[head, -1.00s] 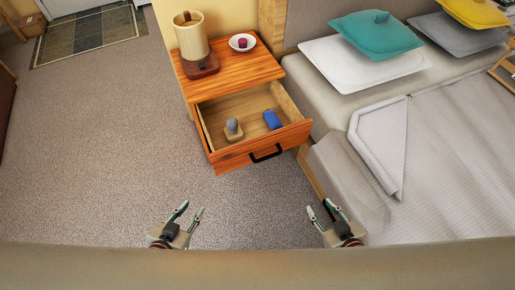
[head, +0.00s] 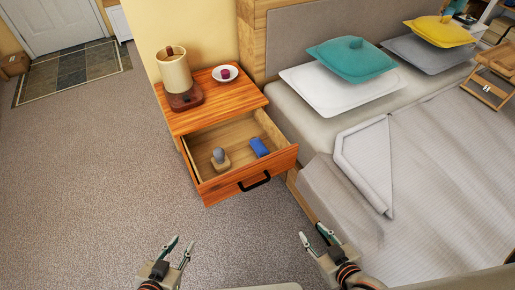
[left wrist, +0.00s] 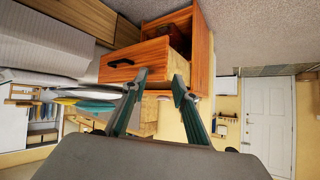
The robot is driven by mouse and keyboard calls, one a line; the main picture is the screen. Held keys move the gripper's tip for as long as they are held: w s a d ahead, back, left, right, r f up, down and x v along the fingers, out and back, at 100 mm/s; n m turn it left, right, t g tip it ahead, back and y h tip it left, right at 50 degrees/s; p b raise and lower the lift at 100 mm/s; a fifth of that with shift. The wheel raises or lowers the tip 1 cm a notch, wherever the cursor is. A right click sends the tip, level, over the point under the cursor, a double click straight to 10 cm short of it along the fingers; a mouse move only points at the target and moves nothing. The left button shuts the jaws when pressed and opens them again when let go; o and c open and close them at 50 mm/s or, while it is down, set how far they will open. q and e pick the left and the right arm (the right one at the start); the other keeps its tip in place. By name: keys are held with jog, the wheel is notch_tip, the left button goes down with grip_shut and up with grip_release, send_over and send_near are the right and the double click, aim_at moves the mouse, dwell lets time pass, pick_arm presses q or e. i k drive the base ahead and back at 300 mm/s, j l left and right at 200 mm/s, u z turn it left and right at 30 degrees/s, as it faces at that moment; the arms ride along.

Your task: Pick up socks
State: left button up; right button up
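No thing in view is clearly a sock. An open nightstand drawer (head: 228,191) holds a small grey-and-beige item (head: 220,160) and a blue item (head: 259,147); I cannot tell exactly what they are. My left gripper (head: 182,243) is open and empty, in front of and below the drawer in the head view. My right gripper (head: 312,235) is open and empty, beside the bed's near side. In the left wrist view, which is upside down, the left gripper's fingers (left wrist: 160,76) are apart with the drawer front (left wrist: 133,62) beyond them.
The wooden nightstand (head: 232,100) carries a lamp (head: 174,72) and a white bowl (head: 225,74). The bed (head: 440,160) with several pillows fills the right side. A folding wooden stand (head: 490,80) is at far right. Carpet (head: 90,180) on the left is clear, toward a door (head: 60,22).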

aim_at(259, 146)
jog(key=j+z, duration=0.45)
jog(key=z, duration=0.15)
jog(key=i+j+z, duration=0.25)
jog(key=i+z, duration=0.15)
